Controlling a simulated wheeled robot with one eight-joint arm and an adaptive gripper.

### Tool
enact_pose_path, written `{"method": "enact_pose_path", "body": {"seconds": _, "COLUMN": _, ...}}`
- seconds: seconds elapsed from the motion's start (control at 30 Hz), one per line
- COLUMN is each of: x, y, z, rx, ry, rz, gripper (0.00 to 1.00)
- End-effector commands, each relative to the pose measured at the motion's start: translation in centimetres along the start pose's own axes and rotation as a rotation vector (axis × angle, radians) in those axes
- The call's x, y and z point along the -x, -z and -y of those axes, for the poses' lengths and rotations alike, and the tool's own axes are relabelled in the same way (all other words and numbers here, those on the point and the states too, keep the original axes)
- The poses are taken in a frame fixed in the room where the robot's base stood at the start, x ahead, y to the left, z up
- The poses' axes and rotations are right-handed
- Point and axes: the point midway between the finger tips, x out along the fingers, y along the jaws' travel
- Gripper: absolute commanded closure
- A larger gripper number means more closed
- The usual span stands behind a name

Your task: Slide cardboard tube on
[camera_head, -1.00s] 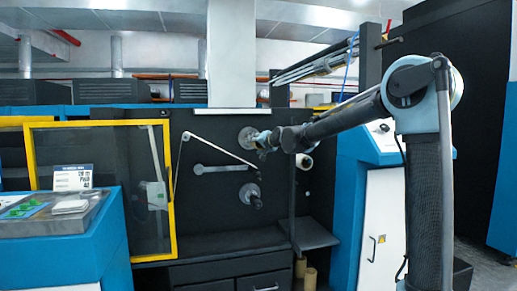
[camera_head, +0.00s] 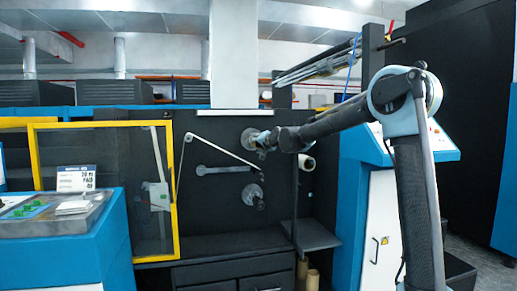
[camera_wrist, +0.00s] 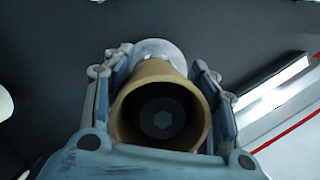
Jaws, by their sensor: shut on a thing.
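In the wrist view my gripper (camera_wrist: 155,80) is shut on a brown cardboard tube (camera_wrist: 158,70), with one finger on each side. I look into the tube's open near end. A dark round shaft end with a hexagonal middle (camera_wrist: 162,119) shows inside it. A pale round flange (camera_wrist: 160,48) lies behind the tube's far end. How far the tube sits around the shaft is hidden. In the head view my gripper (camera_head: 265,142) is at the upper flange (camera_head: 248,139) on the black machine panel. The tube is not clearly visible there.
A lower hub with a spindle (camera_head: 253,195) is below my gripper. A diagonal bar (camera_head: 225,149) runs close on the left. A pale roll (camera_head: 307,162) is close on the right. Brown tubes (camera_head: 312,279) stand below, beside a dark shelf (camera_head: 315,235).

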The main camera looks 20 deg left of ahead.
Motion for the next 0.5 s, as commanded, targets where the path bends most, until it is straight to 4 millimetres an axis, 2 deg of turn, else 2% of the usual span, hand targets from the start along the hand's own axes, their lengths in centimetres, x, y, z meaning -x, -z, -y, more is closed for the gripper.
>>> {"method": "enact_pose_path", "body": {"seconds": 0.5, "x": -2.3, "y": 0.7, "z": 0.0, "rx": 0.000, "ry": -0.001, "rz": 0.000, "gripper": 0.71}}
